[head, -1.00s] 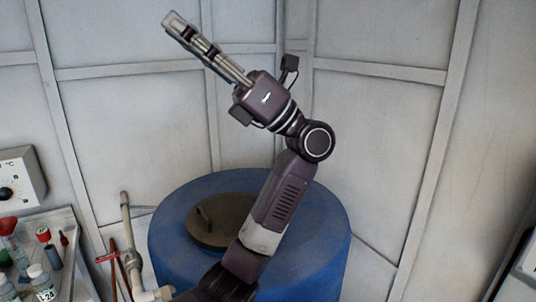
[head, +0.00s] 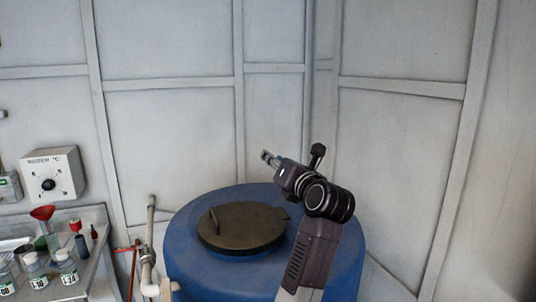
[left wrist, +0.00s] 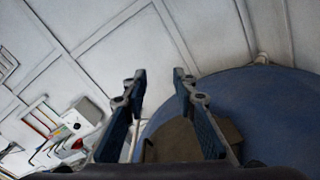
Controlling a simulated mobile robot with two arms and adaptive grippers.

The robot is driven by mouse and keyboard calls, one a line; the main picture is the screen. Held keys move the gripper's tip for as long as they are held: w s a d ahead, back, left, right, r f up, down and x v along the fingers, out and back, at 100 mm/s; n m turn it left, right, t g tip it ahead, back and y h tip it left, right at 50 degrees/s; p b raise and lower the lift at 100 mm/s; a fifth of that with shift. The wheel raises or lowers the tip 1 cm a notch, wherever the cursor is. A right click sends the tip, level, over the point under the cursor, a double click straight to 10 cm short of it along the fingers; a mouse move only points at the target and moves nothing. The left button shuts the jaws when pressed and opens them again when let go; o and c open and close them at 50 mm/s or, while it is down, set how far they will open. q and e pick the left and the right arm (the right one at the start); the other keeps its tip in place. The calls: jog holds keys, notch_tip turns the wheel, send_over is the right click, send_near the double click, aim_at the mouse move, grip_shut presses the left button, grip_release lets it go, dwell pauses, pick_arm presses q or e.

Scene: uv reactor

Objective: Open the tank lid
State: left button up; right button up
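The tank lid (head: 243,228) is a dark brown disc lying flat and closed on top of the blue tank (head: 190,262). A small upright handle (head: 212,219) stands at its left edge. My left gripper (head: 266,158) is above the back right of the lid, apart from it, pointing up and left. In the left wrist view the two fingers (left wrist: 160,74) are spread with nothing between them. The lid (left wrist: 172,140) shows behind the fingers, with the tank (left wrist: 270,110) to the right. My left forearm hides the tank's right side. My right gripper is out of view.
A pale pipe (head: 147,255) and a red rod (head: 131,272) stand left of the tank. A bench (head: 95,218) holds bottles and a red funnel (head: 42,212). A dial box (head: 51,175) hangs on the wall. Panelled walls close in behind the tank.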

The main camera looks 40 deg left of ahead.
pick_arm(q)
jog(key=p+x, duration=0.2)
jog(key=x, duration=0.5)
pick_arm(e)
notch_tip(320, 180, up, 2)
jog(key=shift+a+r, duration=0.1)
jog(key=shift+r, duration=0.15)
pick_arm(q)
grip_shut()
jog(key=shift+c, duration=0.2)
grip_release()
jog(key=shift+o, duration=0.2)
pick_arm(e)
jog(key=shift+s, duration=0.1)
